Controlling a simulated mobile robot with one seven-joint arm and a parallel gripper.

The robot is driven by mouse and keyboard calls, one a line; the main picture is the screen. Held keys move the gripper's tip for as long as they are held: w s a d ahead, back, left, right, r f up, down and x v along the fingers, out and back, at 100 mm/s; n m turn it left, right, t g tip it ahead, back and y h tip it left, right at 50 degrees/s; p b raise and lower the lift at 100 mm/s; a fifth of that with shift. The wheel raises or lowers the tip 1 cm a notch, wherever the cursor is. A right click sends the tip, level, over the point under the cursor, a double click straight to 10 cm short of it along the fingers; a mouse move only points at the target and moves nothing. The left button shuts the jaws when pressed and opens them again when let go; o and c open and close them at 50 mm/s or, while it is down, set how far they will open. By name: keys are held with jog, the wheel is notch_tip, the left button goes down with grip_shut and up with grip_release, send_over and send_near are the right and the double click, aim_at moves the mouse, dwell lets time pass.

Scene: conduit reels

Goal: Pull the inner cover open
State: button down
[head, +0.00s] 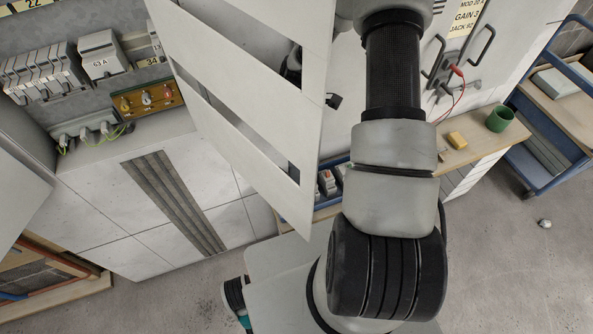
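The inner cover (237,98) is a pale grey panel with long slots. It stands swung out from the electrical cabinet (150,208), its free edge toward my arm, and the breakers behind its place are exposed. A small black piece (333,101), perhaps its knob or catch, sticks out at the free edge. My arm rises in front and bends left behind the cover at the top. A dark shape (293,66) in the upper slot may be part of my gripper. The fingers are hidden, so I cannot see whether they touch the cover.
A row of breakers (45,72) and a terminal block (147,97) are in the cabinet at left. A wooden bench with a green mug (499,118) and a yellow block (457,140) stands at right, beside a blue cart (560,112). The floor at lower right is mostly clear.

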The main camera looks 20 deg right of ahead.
jog(key=c, duration=1.9)
grip_release()
